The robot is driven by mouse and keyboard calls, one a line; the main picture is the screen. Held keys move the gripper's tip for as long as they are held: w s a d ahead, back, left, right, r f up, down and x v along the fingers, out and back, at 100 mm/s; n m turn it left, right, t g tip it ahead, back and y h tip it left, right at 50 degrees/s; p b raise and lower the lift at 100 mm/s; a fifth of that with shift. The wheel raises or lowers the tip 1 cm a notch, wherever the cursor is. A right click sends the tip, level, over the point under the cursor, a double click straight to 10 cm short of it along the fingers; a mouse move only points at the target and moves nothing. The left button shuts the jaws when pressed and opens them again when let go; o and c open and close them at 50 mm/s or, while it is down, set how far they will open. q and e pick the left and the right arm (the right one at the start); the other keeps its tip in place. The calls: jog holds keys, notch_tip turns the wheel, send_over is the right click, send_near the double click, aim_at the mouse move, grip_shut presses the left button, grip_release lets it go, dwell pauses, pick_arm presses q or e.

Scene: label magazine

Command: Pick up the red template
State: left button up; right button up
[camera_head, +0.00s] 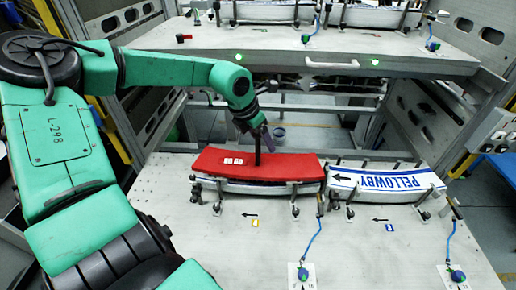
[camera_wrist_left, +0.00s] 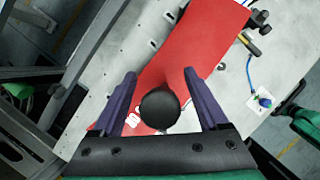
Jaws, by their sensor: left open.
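The red template (camera_head: 222,164) lies on top of the left stack in the magazine on the lower shelf; it also shows in the left wrist view (camera_wrist_left: 185,58). A black upright handle (camera_head: 257,150) with a round knob (camera_wrist_left: 160,108) rises from it. My left gripper (camera_head: 256,128) is above the template at the handle's top. In the left wrist view, its two purple fingers (camera_wrist_left: 163,90) are open, one on each side of the knob, with visible gaps. The template rests on the stack, not lifted. My right gripper is not in view.
A white stack with blue lettering (camera_head: 385,183) sits right of the template. Small posts and clamps surround both stacks. Blue cables (camera_head: 313,240) run over the grey shelf (camera_head: 165,200). An upper shelf (camera_head: 270,38) with a white handle stands behind. The shelf's front is mostly bare.

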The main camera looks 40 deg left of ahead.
pick_arm(q)
jog(key=shift+r, duration=0.1)
grip_shut()
dwell(1.2)
